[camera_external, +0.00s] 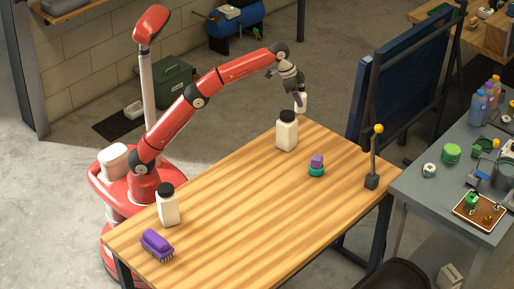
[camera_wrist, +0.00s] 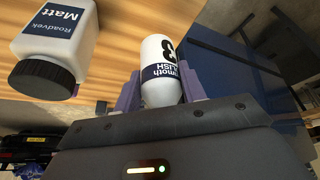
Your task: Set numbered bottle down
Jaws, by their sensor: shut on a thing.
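The numbered bottle (camera_wrist: 160,60) is white, with a large dark numeral, partly cut off, and a dark label band. In the wrist view it sits between the two fingers of my gripper (camera_wrist: 160,90), which is shut on it. In the external view my gripper (camera_external: 299,96) is at the table's far end, with the white bottle (camera_external: 302,104) partly hidden behind it. I cannot tell whether its base touches the wooden table (camera_external: 245,190).
A white bottle with a black cap (camera_external: 287,134), labelled Roadvek Matt in the wrist view (camera_wrist: 58,45), stands close by. Another black-capped bottle (camera_external: 168,207), a purple brush (camera_external: 157,244), a purple-and-green item (camera_external: 316,166) and a yellow-knobbed lever (camera_external: 374,160) are on the table. Its middle is clear.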

